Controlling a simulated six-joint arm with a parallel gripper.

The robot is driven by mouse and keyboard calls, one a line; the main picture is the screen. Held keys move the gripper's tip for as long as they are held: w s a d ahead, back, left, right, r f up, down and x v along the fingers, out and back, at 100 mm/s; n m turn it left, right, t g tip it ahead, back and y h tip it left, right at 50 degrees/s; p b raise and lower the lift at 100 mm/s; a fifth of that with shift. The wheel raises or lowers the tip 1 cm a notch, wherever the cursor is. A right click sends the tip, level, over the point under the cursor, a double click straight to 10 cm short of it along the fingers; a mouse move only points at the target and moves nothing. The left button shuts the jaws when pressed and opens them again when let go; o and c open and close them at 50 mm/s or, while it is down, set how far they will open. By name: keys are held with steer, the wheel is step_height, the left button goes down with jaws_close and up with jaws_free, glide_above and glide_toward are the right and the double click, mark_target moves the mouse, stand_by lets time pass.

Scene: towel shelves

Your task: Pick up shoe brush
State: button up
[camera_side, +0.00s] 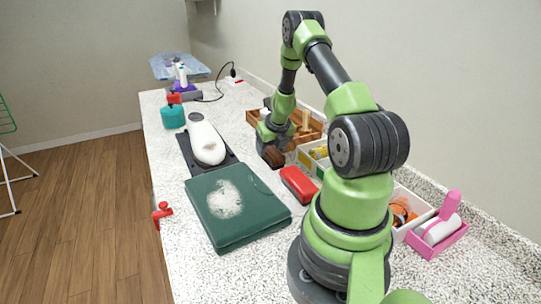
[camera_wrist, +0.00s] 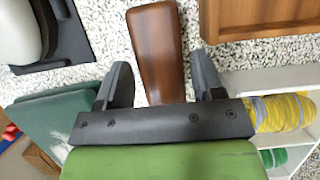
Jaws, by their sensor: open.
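The shoe brush is the brown wooden piece (camera_wrist: 156,38) at the top middle of the wrist view. It lies on the speckled counter and runs down between the two dark fingers of my gripper (camera_wrist: 162,66). The fingers are open, with a gap on each side of the wood. The near end of the brush is hidden behind the gripper mount. In the side view my gripper (camera_side: 266,143) is low over the counter, and the brown brush (camera_side: 274,158) shows just below it. The bristles cannot be made out.
A white iron (camera_side: 206,142) on a dark base and a dark green folded item (camera_side: 230,232) lie to the left. A red case (camera_side: 298,184) is in front. A wooden crate (camera_side: 253,118) and a white bin with yellow rolls (camera_wrist: 240,81) stand close by on the right.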

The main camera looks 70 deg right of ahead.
steer(key=shift+x, duration=1.05)
steer(key=shift+f, duration=0.25)
steer(key=c, duration=0.7)
